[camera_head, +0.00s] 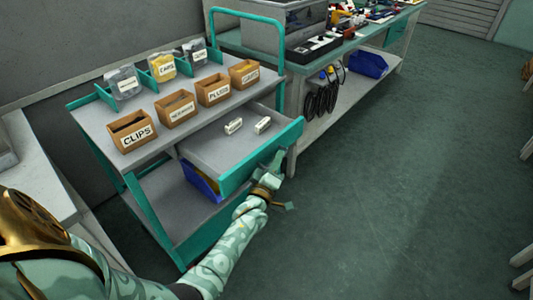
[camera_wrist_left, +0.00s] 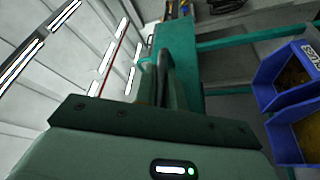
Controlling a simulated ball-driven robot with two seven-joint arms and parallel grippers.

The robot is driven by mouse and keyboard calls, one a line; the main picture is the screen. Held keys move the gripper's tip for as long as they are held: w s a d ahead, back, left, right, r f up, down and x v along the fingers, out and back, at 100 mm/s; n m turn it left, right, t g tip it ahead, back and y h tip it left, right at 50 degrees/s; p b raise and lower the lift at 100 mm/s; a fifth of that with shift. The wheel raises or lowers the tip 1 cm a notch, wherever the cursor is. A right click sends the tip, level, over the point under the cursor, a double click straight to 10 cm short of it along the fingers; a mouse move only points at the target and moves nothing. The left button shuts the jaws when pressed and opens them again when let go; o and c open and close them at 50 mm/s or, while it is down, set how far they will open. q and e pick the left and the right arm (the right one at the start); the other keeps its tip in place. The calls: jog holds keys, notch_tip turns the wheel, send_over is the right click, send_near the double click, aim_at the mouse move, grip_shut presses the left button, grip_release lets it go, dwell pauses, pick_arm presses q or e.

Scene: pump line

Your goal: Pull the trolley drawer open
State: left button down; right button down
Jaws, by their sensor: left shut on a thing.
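The trolley (camera_head: 90,105) is a grey and teal cart standing at the left in the head view. Its drawer (camera_head: 205,152) is pulled out, and its grey inside shows two small white labelled blocks (camera_head: 233,126). The teal drawer front (camera_head: 293,133) faces the lower right. My left gripper (camera_head: 274,168) is at the drawer front and shut on its handle; the handle itself is mostly hidden by the fingers. In the left wrist view the fingers (camera_wrist_left: 150,82) are close against the teal drawer front (camera_wrist_left: 178,62). My right gripper is in neither view.
Cardboard boxes, one marked CLIPS (camera_head: 131,131), and clear bags (camera_head: 123,82) stand on the trolley top. A blue bin (camera_head: 200,181) sits on the lower shelf. A workbench (camera_head: 300,130) stands just behind the drawer. The floor (camera_head: 390,200) at right is clear.

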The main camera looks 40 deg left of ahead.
pick_arm(q)
jog(key=d, duration=0.3)
jog(key=shift+s+d, duration=0.15)
jog(key=shift+d, duration=0.1)
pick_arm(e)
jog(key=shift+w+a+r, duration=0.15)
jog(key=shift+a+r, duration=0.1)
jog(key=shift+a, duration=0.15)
pick_arm(q)
jog(key=shift+f, duration=0.1)
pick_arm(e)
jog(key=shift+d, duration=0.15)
pick_arm(q)
jog(key=c, duration=1.5)
grip_release()
